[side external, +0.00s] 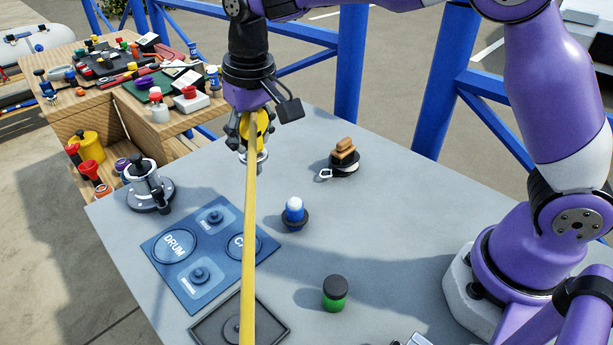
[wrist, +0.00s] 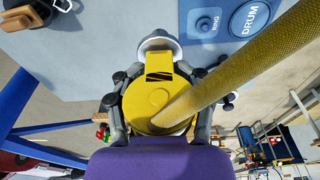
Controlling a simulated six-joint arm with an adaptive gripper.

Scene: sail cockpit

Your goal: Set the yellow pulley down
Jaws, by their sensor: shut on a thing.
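My gripper (side external: 254,128) is shut on the yellow pulley (side external: 262,124) and holds it above the far part of the grey table. In the wrist view the yellow pulley (wrist: 158,103) sits between both fingers, with a grey-white fitting (wrist: 160,42) at its far end. A yellow strap or rope (side external: 249,230) runs from the pulley toward the camera in the side view, and it crosses the wrist view to the upper right (wrist: 250,62). The pulley's underside and the exact gap to the table are hard to tell.
A blue mat (side external: 222,268) marked DRUM lies below left, with a dark square tray (side external: 208,331) in front. A metal winch-like fitting (side external: 149,187), a blue-and-white capped item (side external: 294,213), a brown-topped block (side external: 343,158) and a green jar (side external: 335,293) stand around. The table's middle right is clear.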

